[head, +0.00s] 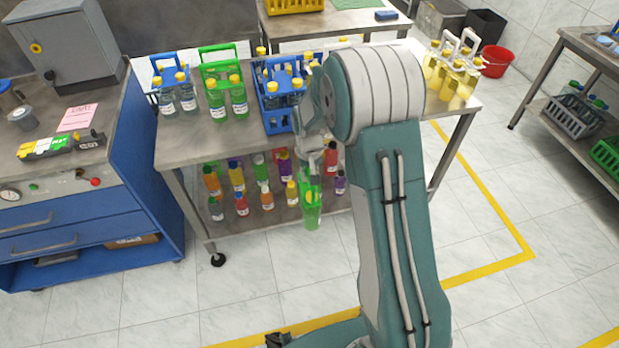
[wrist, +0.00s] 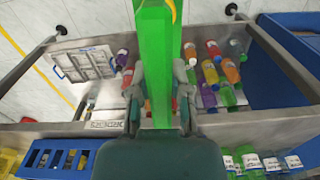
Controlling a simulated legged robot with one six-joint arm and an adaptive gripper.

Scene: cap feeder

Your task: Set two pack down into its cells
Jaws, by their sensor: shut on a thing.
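My gripper (wrist: 160,95) is shut on a green two pack (wrist: 160,45), which shows as a long green bar between the fingers in the wrist view. In the head view the green two pack (head: 312,208) hangs below my gripper (head: 316,150), in front of the table's lower shelf. A pale grey tray with cells (wrist: 85,65) lies on the lower shelf, left of the held pack in the wrist view. My arm appears to hide this tray in the head view. Whether the held pack touches anything cannot be told.
A metal table (head: 180,150) carries a blue two pack (head: 172,92), a green carrier (head: 223,85) and a blue crate (head: 285,105) of bottles. Several coloured bottles (wrist: 210,70) stand on its lower shelf. A blue cabinet (head: 90,220) stands left. The floor in front is clear.

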